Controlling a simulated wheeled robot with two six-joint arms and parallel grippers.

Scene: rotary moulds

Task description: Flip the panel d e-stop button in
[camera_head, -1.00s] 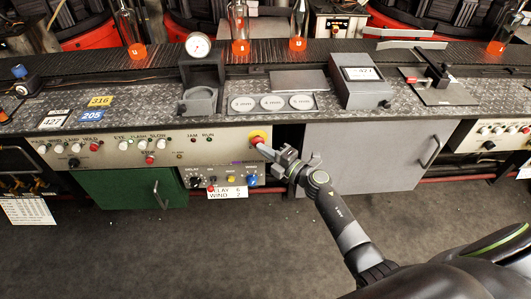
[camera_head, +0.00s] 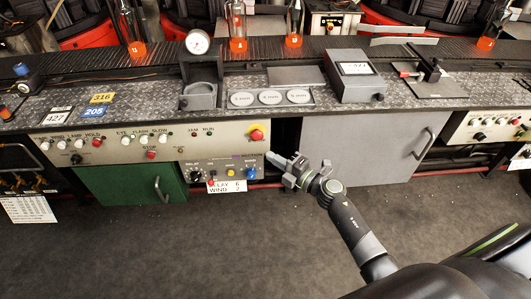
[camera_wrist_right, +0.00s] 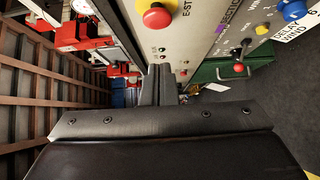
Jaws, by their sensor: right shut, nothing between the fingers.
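The e-stop button (camera_head: 256,135) is a red mushroom cap on a yellow ring at the right end of the beige panel (camera_head: 180,146). In the right wrist view the same red button (camera_wrist_right: 157,14) is at the top, beside lettering that begins "E-ST". My right gripper (camera_head: 272,156) is shut and empty. In the head view it is just below and right of the button, apart from it. Its closed fingers (camera_wrist_right: 158,85) show below the button in the wrist view. My left gripper is not in view.
Below the button is a small panel with a blue knob (camera_head: 250,173) and a yellow button (camera_head: 231,172). A shelf with gauge (camera_head: 197,42) and discs is above. The floor in front is clear.

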